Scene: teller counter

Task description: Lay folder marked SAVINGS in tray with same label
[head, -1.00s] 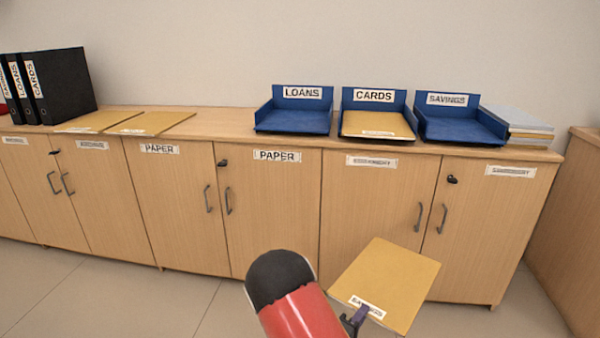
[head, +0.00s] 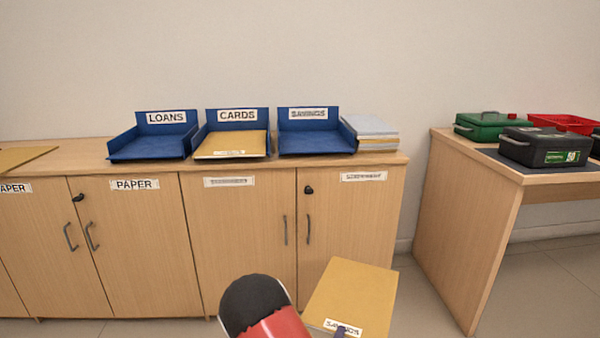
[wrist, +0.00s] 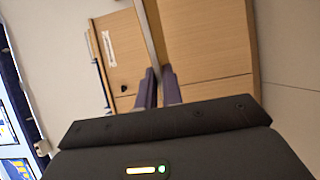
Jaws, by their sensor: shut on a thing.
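My gripper (head: 341,331) is shut on the edge of a yellow folder (head: 352,290), beside its label, which reads SAVINGS. The folder is held in front of the cabinets, lower than the counter top. In the wrist view my gripper's fingers (wrist: 158,88) are close together, with the thin edge of the folder (wrist: 150,35) between them. The blue SAVINGS tray (head: 316,142) stands on the counter, right of the other trays, and looks empty. The blue CARDS tray (head: 202,133) holds a yellow folder (head: 232,142). The blue LOANS tray (head: 150,150) is empty.
A stack of papers and folders (head: 372,133) sits right against the SAVINGS tray. A separate desk (head: 468,200) at the right carries a green box (head: 487,126), a black box (head: 545,147) and a red tray (head: 560,122). Another folder (head: 22,156) lies at the counter's left.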

